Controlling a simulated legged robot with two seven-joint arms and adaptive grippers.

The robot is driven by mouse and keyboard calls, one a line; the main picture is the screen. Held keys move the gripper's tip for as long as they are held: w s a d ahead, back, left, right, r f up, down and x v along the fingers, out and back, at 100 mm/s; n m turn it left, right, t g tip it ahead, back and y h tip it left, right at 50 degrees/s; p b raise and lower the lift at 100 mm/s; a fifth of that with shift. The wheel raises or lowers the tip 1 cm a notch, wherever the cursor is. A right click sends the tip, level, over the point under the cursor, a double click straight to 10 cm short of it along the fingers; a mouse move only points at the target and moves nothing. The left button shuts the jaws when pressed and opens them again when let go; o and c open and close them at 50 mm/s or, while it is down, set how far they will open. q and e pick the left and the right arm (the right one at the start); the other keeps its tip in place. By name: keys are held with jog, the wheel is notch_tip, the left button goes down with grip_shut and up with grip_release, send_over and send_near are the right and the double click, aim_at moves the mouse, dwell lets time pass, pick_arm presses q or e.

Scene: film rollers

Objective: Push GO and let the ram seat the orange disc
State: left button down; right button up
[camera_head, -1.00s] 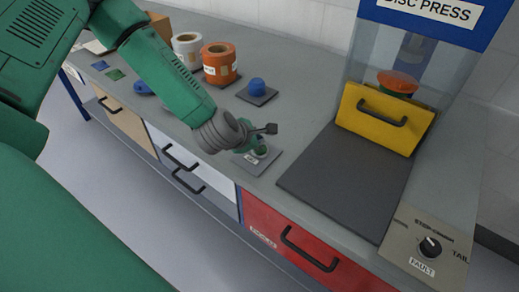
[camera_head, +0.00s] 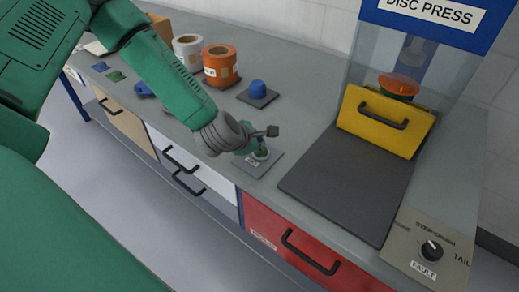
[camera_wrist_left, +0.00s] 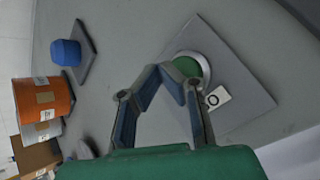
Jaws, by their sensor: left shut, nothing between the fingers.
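The green GO button (camera_wrist_left: 187,66) sits in a pale ring on a grey square plate; it is partly hidden by my fingers. It also shows in the head view (camera_head: 261,154). My left gripper (camera_wrist_left: 176,78) is shut and empty, with its tips over the button's edge; I cannot tell whether they touch it. The orange disc (camera_head: 399,84) is in the press, behind the yellow front (camera_head: 386,122) with its black handle. The ram (camera_head: 411,54) shows faintly through the clear housing above the disc. My right gripper is not in view.
A blue button (camera_head: 258,88) on a dark plate stands behind the GO plate. An orange roll (camera_head: 220,65) and a white roll (camera_head: 187,48) are farther left. A dark flat pad (camera_head: 345,185) lies before the press. A knob panel (camera_head: 431,250) labelled FAULT is at the right.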

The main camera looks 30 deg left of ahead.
pick_arm(q)
jog(key=shift+d, duration=0.3)
jog(key=shift+d+f+b, duration=0.15)
jog(key=shift+d+b, duration=0.2)
jog(key=shift+d, duration=0.15)
jog(key=shift+a, duration=0.1)
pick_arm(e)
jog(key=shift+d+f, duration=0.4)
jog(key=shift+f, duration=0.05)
pick_arm(q)
jog(key=shift+a+f, duration=0.1)
jog(key=shift+a, duration=0.2)
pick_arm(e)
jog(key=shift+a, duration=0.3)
pick_arm(q)
jog(key=shift+d+f, duration=0.2)
jog(key=shift+d, duration=0.1)
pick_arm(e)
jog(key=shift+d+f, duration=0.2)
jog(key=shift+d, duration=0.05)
